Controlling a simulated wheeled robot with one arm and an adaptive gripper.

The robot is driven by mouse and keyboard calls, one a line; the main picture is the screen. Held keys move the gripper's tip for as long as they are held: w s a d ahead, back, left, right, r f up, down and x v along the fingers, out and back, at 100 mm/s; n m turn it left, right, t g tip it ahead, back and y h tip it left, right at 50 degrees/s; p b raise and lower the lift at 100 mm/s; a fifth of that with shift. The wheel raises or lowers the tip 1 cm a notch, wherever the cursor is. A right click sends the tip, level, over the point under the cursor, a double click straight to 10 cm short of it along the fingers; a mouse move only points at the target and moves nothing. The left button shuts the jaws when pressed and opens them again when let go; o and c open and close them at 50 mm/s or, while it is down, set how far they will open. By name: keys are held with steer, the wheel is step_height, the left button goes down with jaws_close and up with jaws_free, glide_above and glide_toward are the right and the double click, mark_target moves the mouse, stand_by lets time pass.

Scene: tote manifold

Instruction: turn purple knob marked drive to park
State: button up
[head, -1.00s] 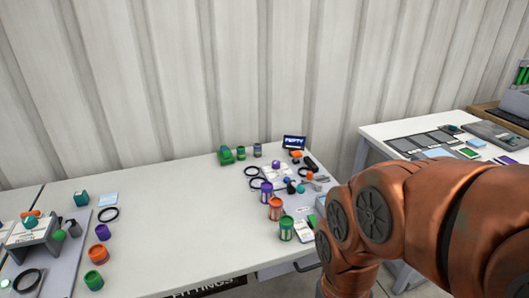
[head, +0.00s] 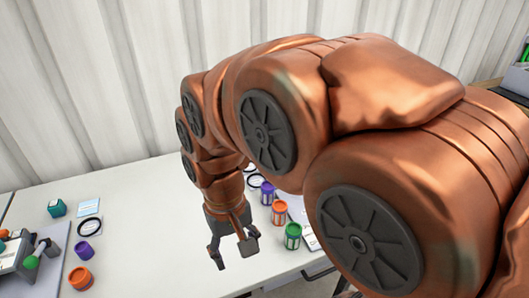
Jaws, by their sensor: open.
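My gripper (head: 232,253) hangs fingers down over the front part of the white table, open, with nothing between its fingers. I cannot make out a purple knob marked drive, and no lettering is readable. My arm hides much of the table's right part, where the knob could be.
A grey device (head: 14,252) with coloured parts stands on a mat at the far left. An orange piece (head: 80,278) and a teal block (head: 57,208) are near it. Orange (head: 279,213) and green (head: 292,235) cans stand right of my gripper. The table (head: 140,215) is clear left of it.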

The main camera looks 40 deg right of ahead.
steer(key=w+d+r+m, duration=0.1)
steer(key=w+d+m, duration=0.4)
steer(key=w+d, duration=0.5)
steer(key=w+d+m, duration=0.4)
steer(key=w+d, duration=0.4)
steer(key=w, duration=0.5)
steer(key=w+d+f+m, duration=0.2)
steer(key=w+d+f, duration=0.1)
steer(key=d, duration=0.4)
steer(key=w+d+f+m+t, duration=0.1)
steer(key=w+d+f+m, duration=0.2)
steer(key=d, duration=0.5)
steer(key=w+d+f+m, duration=0.2)
steer(key=d+f+m, duration=0.1)
steer(key=d, duration=0.4)
steer(key=shift+w+d+f+t+p, duration=0.4)
steer(key=shift+f, duration=0.05)
steer(key=shift+d+f, duration=0.45)
steer(key=shift+d, duration=0.05)
steer(key=shift+w+f+p, duration=0.15)
steer(key=shift+f+p, duration=1)
steer(key=shift+f, duration=2.65)
steer(key=c, duration=1.1)
